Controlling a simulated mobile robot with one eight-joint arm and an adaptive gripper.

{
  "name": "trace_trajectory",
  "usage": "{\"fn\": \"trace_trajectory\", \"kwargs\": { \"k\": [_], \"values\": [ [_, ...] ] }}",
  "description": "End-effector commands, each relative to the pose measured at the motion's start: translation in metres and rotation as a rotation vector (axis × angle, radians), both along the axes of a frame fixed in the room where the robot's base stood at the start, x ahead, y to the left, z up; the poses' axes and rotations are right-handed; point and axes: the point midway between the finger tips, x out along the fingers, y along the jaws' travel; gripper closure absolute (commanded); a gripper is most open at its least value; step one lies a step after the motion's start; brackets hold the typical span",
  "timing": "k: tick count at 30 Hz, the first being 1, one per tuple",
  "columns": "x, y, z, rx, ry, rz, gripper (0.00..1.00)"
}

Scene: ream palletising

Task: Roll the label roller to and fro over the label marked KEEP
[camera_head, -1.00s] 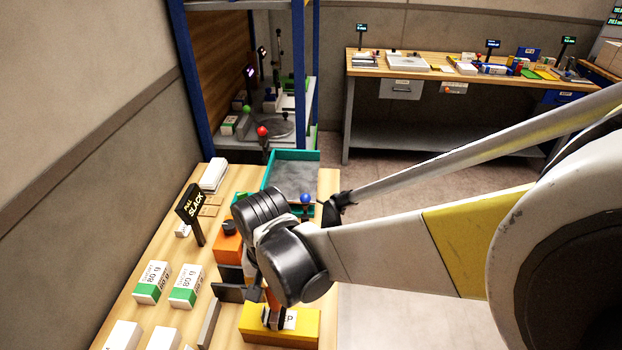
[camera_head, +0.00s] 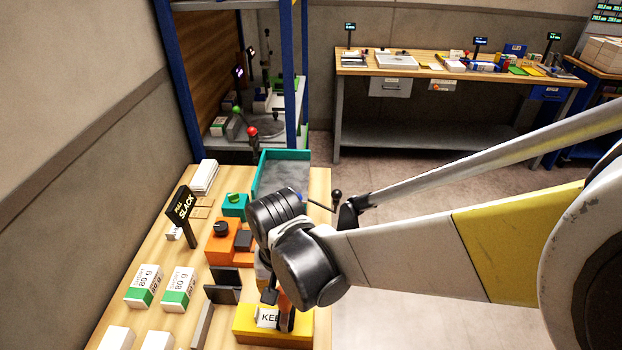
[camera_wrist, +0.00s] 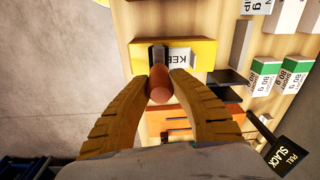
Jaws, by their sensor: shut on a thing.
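The label marked KEEP (camera_head: 268,318) is a white patch with black letters on top of a yellow block (camera_head: 245,330) at the table's front edge. It also shows in the wrist view (camera_wrist: 179,57). My gripper (camera_wrist: 160,78) is shut on the label roller, whose reddish-brown handle (camera_wrist: 160,92) lies between the two yellow fingers. The roller's dark head (camera_wrist: 158,56) is over the yellow block, beside the visible letters and covering one end of the label. Whether it presses on the label I cannot tell. In the head view my wrist hides most of the roller.
An orange device (camera_head: 222,248), a dark upright plate (camera_head: 222,293) and a grey bar (camera_head: 203,325) stand close to the yellow block. Paper reams (camera_head: 178,289) lie at the left. A PULL SLACK sign (camera_head: 184,205) and a teal tray (camera_head: 258,178) are farther back.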

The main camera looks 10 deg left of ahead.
Motion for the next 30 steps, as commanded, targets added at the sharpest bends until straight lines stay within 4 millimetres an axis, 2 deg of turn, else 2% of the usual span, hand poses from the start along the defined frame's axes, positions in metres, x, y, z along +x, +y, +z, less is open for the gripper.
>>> {"fn": "trace_trajectory", "kwargs": {
  "k": [8,30],
  "values": [
    [0.000,0.002,0.000,0.000,0.000,0.001,1.00],
    [-0.003,0.034,0.000,0.000,0.000,0.001,1.00]
  ]
}}
